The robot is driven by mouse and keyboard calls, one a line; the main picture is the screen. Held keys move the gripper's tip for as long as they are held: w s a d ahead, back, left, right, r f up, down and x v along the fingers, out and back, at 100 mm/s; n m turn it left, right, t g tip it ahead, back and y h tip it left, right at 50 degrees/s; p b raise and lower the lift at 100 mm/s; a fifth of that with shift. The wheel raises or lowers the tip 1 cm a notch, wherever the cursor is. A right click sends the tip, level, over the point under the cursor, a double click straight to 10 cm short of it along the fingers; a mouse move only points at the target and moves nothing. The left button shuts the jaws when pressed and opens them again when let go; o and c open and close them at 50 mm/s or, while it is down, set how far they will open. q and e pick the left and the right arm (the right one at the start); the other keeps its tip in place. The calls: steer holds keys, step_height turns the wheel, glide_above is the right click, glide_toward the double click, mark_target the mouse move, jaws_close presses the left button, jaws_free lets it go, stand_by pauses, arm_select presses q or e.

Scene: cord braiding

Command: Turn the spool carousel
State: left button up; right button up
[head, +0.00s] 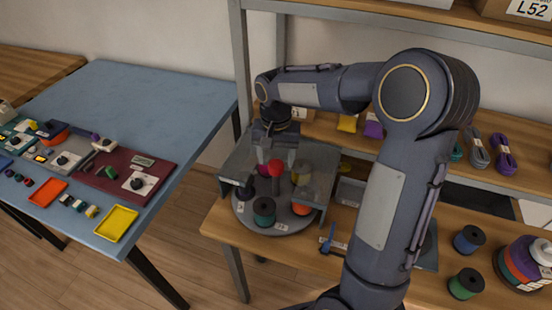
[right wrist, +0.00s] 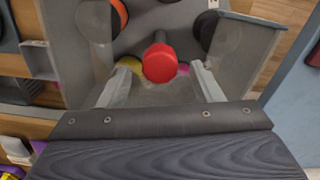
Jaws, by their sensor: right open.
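The spool carousel (head: 276,224) is a round grey turntable on the wooden bench, with a red knob (head: 275,168) standing at its middle. Spools stand around it, including a dark green one (head: 264,212), an orange one (head: 301,209) and a black one (head: 245,189). My right gripper (head: 273,161) is over the carousel, reaching down at the knob. In the right wrist view the red knob (right wrist: 160,63) lies between the two open fingers, with a gap on each side. My left gripper is not in view.
A grey, partly see-through cover (head: 318,163) surrounds the top of the carousel. Loose green (head: 466,284) and blue (head: 469,239) spools stand on the bench at right. A shelf with cord bundles (head: 502,153) is behind. A blue table (head: 150,100) with small trays is at left.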

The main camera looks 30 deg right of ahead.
steer(key=shift+f, duration=0.65)
jaws_close()
